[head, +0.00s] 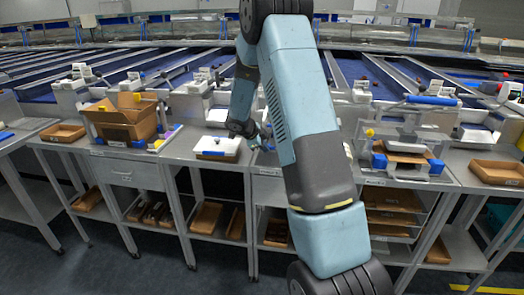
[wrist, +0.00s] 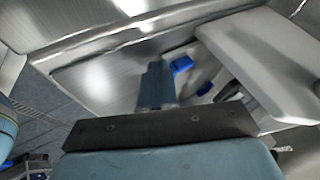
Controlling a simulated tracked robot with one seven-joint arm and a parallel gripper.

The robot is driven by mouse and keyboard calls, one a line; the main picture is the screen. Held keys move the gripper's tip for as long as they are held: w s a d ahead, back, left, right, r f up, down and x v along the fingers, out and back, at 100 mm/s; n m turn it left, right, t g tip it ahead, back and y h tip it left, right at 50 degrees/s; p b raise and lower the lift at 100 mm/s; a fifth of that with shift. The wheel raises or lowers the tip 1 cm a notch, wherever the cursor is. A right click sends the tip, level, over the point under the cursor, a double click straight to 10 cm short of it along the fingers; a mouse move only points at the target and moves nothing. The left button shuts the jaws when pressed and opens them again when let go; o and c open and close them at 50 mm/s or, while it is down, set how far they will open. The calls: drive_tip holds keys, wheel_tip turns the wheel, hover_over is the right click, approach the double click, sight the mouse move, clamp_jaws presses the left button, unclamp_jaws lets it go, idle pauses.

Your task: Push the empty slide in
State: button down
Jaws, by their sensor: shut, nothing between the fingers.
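My gripper (head: 258,143) is low over the metal bench in the middle of the head view, just right of a white board (head: 217,146); my own arm covers much of the bench beside it. In the wrist view my gripper (wrist: 155,84) shows as one shut dark blue-grey finger block with nothing held. It is in front of a bare shiny metal surface (wrist: 95,75), with a blue part (wrist: 181,65) just right of the fingertips. I cannot tell which metal part is the slide, or whether the fingers touch it.
A white slab (wrist: 265,60) is close on the right in the wrist view. In the head view an open cardboard box (head: 125,122) stands left on the bench, and a clamp-like fixture with a blue handle (head: 432,100) stands right. A brown tray (head: 497,172) lies far right.

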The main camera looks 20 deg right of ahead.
drive_tip(key=shift+s, duration=0.1)
drive_tip(key=shift+s+a, duration=0.2)
drive_tip(key=shift+a, duration=0.05)
drive_tip(key=s+a, duration=0.2)
drive_tip(key=s, duration=0.1)
drive_tip(key=shift+a+r, duration=0.15)
drive_tip(key=shift+r, duration=0.25)
drive_tip(key=v, duration=0.9)
drive_tip(key=s+d+f+m+t+h, duration=0.1)
drive_tip(key=s+d+f+t+h, duration=0.2)
drive_tip(key=s+d+h, duration=0.15)
drive_tip(key=s+a+f+t+y, duration=0.3)
drive_tip(key=t, duration=0.4)
drive_tip(key=x, duration=1.2)
drive_tip(key=shift+w+a+r, duration=0.2)
drive_tip(key=shift+w+r, duration=0.1)
drive_tip(key=shift+r, duration=0.05)
drive_tip(key=shift+w+d+y, duration=0.25)
drive_tip(key=shift+w+d, duration=0.1)
drive_tip(key=shift+w, duration=0.2)
